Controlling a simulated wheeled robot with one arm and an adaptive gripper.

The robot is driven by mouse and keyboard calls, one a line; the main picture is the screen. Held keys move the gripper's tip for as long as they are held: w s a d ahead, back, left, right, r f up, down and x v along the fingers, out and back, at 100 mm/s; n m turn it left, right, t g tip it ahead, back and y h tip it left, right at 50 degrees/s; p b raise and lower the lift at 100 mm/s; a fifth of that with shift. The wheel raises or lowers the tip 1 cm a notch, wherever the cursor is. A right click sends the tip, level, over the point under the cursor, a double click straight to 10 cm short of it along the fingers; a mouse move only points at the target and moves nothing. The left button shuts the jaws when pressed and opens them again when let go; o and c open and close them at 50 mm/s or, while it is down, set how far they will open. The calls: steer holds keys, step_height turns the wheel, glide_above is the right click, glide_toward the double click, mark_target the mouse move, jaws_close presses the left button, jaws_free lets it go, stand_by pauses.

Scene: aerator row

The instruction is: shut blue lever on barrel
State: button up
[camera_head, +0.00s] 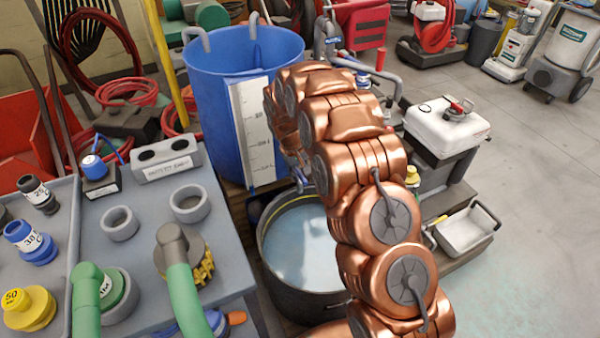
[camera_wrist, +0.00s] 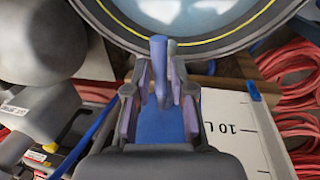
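The blue barrel (camera_head: 222,95) stands at the back in the head view, with a white volume scale on its side. In the wrist view the scale (camera_wrist: 235,125) is at the right. A blue lever (camera_wrist: 158,65) shows in the wrist view, upright in the picture. My gripper (camera_wrist: 160,75) has one finger on each side of this lever, apart from each other. Some gap seems to show beside the lever; firm contact cannot be seen. A blue surface lies below, between the fingers. In the head view my copper arm hides the gripper and lever.
A black round tub of water (camera_head: 300,245) stands in front of the barrel; its rim (camera_wrist: 200,42) crosses the top of the wrist view. A grey bench (camera_head: 130,220) with rings and coloured couplings is at the left. Red hoses (camera_wrist: 290,65) lie at the wrist view's right. Open floor lies right.

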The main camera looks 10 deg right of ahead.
jaws_close()
